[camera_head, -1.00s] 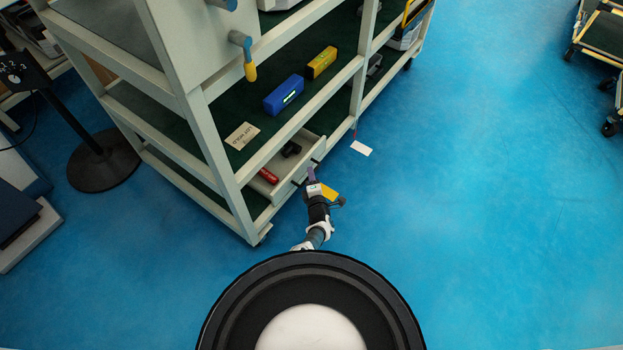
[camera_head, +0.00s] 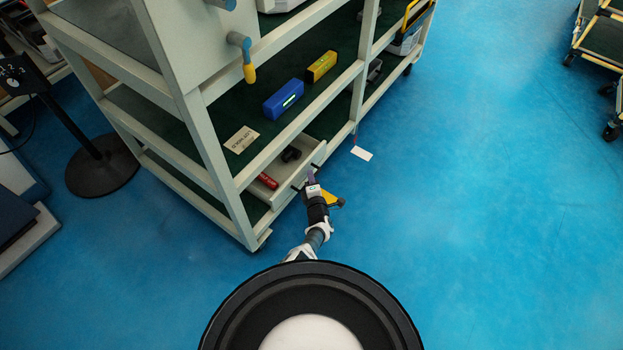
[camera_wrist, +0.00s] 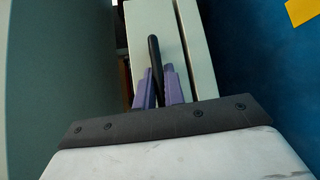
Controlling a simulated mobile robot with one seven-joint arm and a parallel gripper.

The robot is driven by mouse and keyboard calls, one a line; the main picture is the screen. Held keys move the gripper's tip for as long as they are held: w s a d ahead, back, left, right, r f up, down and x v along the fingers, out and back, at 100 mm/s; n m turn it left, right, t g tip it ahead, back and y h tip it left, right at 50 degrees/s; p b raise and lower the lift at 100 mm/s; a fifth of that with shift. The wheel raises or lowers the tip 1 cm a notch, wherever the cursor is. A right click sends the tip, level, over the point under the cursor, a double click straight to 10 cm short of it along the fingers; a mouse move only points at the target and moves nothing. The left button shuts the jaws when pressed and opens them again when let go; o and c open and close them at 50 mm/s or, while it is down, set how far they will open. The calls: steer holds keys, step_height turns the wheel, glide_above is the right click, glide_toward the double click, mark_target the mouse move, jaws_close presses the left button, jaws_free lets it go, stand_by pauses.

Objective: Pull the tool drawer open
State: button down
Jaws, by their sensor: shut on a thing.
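The tool drawer (camera_head: 316,151) is a pale grey drawer low in the rack, standing partly open toward me. A red object (camera_head: 267,181) and a small black object (camera_head: 291,154) lie inside it. My gripper (camera_head: 311,176) is at the drawer's front. In the wrist view its purple fingers (camera_wrist: 159,88) are closed on the black bar handle (camera_wrist: 154,58), one on each side. The handle stands out from the pale drawer front (camera_wrist: 157,22). The fingers partly cover the handle's lower end.
The rack's shelf above holds a blue box (camera_head: 283,100), a yellow box (camera_head: 321,66) and a card (camera_head: 241,139). A black post base (camera_head: 103,168) stands left. Blue floor (camera_head: 470,220) is clear on the right.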

steer(key=shift+d, duration=0.1)
steer(key=s+d+p, duration=0.3)
steer(key=s+d, duration=0.9)
steer(key=d, duration=0.5)
steer(key=shift+s+p, duration=0.25)
steer(key=shift+p, duration=0.05)
steer(key=shift+d, duration=0.1)
steer(key=c, duration=1.5)
jaws_free()
steer(key=shift+s, duration=0.1)
